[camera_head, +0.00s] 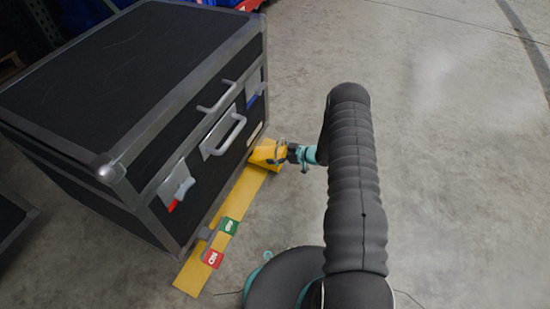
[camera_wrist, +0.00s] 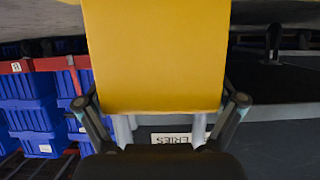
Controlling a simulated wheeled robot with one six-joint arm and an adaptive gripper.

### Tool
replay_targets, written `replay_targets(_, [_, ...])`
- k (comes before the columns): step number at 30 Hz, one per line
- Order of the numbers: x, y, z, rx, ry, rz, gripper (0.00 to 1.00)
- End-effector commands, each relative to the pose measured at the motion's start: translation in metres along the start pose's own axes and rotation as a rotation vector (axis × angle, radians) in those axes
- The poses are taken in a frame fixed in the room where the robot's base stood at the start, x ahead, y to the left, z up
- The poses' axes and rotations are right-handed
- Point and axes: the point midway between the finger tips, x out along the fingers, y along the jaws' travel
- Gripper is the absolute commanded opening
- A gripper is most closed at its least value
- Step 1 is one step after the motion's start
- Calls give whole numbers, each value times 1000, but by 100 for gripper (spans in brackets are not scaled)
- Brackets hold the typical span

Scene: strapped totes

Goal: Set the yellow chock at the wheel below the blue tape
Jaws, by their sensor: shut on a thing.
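The yellow chock (camera_head: 264,153) is at the low right end of the black case's front side, just above or on the floor; I cannot tell which. My gripper (camera_head: 281,152) is shut on it from the right. In the wrist view the chock (camera_wrist: 155,55) fills the upper middle between the two fingers. The blue tape (camera_head: 252,101) is on the case's right latch, above the chock. Red tape (camera_head: 172,206) marks the left latch. A grey wheel (camera_head: 206,234) shows under the near left part of the case. No wheel below the blue tape can be made out.
The black case (camera_head: 130,60) stands left of my arm. A yellow floor strip (camera_head: 193,272) runs along its front, with a red tag (camera_head: 212,258) and a green tag (camera_head: 228,226). Blue bins (camera_wrist: 35,115) stand left in the wrist view. Floor to the right is clear.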

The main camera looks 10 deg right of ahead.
Motion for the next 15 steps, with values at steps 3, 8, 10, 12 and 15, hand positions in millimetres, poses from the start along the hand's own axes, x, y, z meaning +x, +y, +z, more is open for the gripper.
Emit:
replay_targets(3, [6,0,15,0,2,0,24])
replay_targets(8, [11,1,27,-2,3,1,24])
replay_targets(10, [11,1,27,-3,3,1,24])
replay_targets(12, [11,1,26,-2,3,1,24])
replay_targets(15, [11,1,27,-2,3,1,24])
